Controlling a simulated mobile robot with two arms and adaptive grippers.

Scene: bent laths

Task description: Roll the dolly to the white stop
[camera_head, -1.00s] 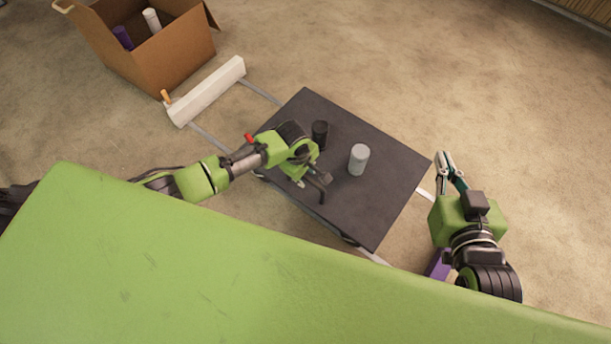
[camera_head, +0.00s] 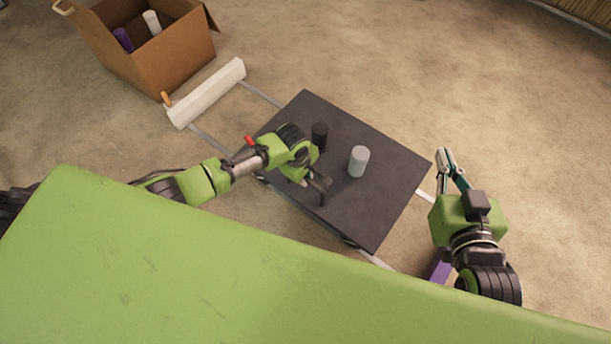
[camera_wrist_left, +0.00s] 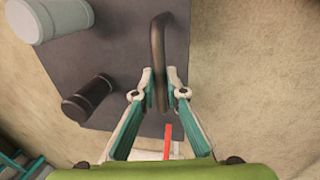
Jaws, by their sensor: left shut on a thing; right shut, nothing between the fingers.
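The dolly (camera_head: 370,215) is a flat dark board on the floor, lying across two pale rails. A bent dark handle (camera_wrist_left: 159,35) stands up at its near side. My left gripper (camera_wrist_left: 161,82) is shut on the handle, with a finger on each side of it. In the head view my left gripper (camera_head: 314,186) partly hides the handle. The white stop (camera_head: 207,93) is a long white bar across the rails, up and left of the dolly, with a clear gap between them. My right gripper (camera_head: 445,155) is shut and empty, just right of the dolly's right corner.
A grey cylinder (camera_head: 358,161) and a black cylinder (camera_head: 319,136) stand on the dolly. A small red piece (camera_head: 249,140) shows by its left edge. An open cardboard box (camera_head: 160,60) stands behind the stop. A green surface (camera_head: 200,260) fills the foreground.

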